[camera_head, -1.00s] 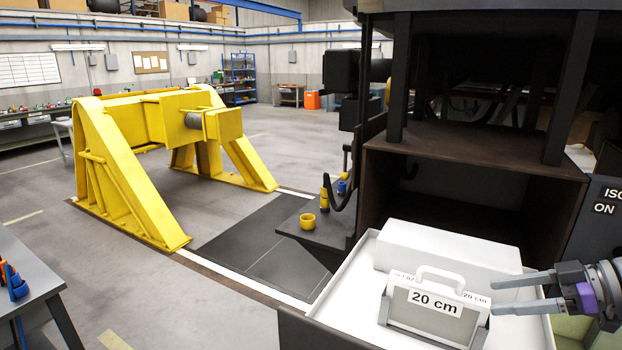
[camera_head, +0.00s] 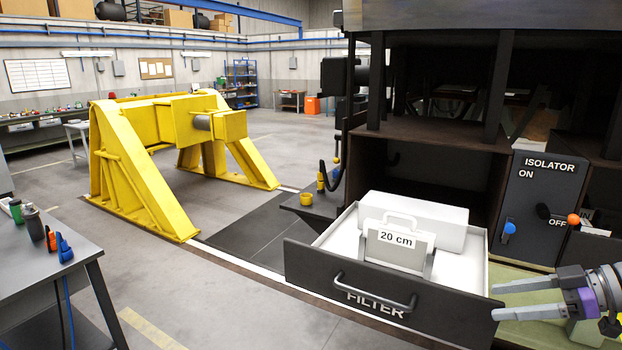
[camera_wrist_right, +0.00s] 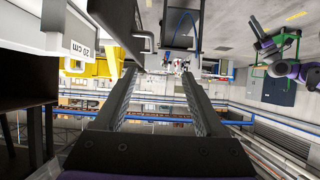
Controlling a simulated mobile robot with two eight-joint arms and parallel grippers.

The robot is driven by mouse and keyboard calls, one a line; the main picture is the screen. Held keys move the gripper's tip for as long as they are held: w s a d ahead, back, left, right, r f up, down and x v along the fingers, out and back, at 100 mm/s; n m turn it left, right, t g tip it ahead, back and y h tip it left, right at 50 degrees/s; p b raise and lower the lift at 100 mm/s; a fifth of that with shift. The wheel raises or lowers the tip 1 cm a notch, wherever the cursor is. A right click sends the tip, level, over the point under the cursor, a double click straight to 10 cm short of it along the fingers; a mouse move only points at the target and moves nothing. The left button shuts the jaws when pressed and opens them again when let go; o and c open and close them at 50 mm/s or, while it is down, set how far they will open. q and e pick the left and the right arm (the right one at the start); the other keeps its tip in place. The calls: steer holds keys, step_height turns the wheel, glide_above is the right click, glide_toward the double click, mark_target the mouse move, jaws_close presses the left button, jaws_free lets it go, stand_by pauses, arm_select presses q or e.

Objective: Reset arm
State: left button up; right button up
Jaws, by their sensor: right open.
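My right gripper (camera_head: 495,300) is open and empty at the lower right of the head view, with two grey fingers apart. It is just right of the open FILTER drawer (camera_head: 392,321). In the right wrist view the fingers of this gripper (camera_wrist_right: 157,78) stand apart with nothing between them. A white case labelled 20 cm (camera_head: 398,249), handle up, stands in the drawer before a white block (camera_head: 440,219). The case also shows at the left of the wrist view (camera_wrist_right: 76,50), upside down. A purple and dark arm at the wrist view's right is small; its gripper state is unclear.
A yellow buffer frame (camera_head: 135,165) stands at the back left. A grey workbench (camera_head: 45,260) with bottles and tools is at the left. The floor between is clear.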

steer(key=s+a+f+m+g+h, duration=0.1)
steer(key=s+a+f+m+h, duration=0.15)
steer(key=a+f, duration=0.5)
steer(key=s+a+f+m+g+h, duration=0.2)
steer(key=a+f+m+h, duration=0.15)
steer(key=a+f, duration=0.4)
steer(key=s+a+f+m+t+h, duration=0.2)
steer(key=s+a+f+m+h, duration=0.1)
steer(key=s+f, duration=0.7)
step_height(320, 180, down, 4)
steer(key=m+h, duration=0.1)
steer(key=m, duration=0.1)
steer(key=shift+s+a+r+m+t, duration=0.15)
steer(key=shift+a+r+m+t, duration=0.05)
steer(key=shift+a+m+t, duration=0.1)
